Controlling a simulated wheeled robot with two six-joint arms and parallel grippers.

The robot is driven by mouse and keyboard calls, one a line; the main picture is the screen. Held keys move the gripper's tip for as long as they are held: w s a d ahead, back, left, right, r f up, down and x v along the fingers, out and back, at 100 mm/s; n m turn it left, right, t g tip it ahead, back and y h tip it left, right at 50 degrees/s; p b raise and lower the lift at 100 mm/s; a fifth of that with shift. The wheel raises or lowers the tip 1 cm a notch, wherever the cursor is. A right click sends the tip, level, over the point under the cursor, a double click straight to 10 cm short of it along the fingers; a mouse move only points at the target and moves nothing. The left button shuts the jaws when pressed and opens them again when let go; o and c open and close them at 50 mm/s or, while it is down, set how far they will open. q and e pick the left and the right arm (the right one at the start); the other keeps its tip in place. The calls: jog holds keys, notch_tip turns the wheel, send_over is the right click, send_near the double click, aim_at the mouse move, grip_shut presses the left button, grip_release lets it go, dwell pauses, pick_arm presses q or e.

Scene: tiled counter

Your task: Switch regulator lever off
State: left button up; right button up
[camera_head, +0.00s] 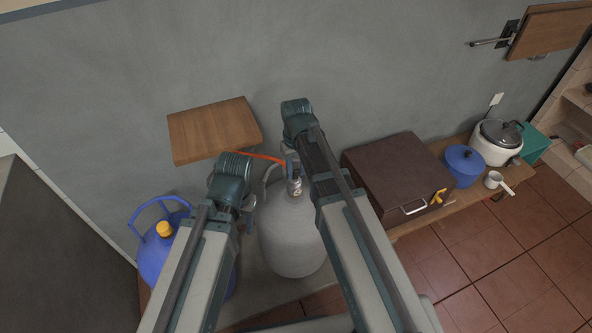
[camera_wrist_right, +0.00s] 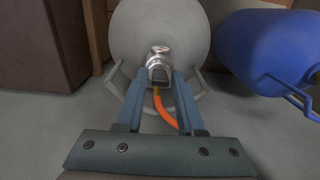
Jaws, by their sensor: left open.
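The grey gas cylinder (camera_head: 290,240) stands upright, with a silver regulator (camera_head: 295,186) on top. In the right wrist view the regulator (camera_wrist_right: 159,58) has a dark part facing me, and an orange hose (camera_wrist_right: 164,112) leaves below it. My right gripper (camera_wrist_right: 160,82) has its two fingers on either side of that dark part; I cannot tell whether they touch it. In the head view my right gripper (camera_head: 291,164) is by the regulator, partly hidden by its arm. My left gripper (camera_head: 248,212) is open, left of the cylinder. I cannot make out the lever's position.
A blue cylinder (camera_head: 153,252) with a yellow cap stands left, partly behind my left arm. A wooden shelf (camera_head: 213,130) juts from the wall. A brown box (camera_head: 395,172), blue pot (camera_head: 464,166) and rice cooker (camera_head: 495,145) stand right.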

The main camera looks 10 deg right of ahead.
grip_shut()
jog(key=shift+w+a+g, duration=0.15)
jog(key=shift+w+g, duration=0.45)
jog(key=shift+g, duration=0.4)
jog(key=shift+s, duration=0.1)
jog(key=shift+o, duration=1.8)
grip_release()
jog(key=shift+r, duration=0.15)
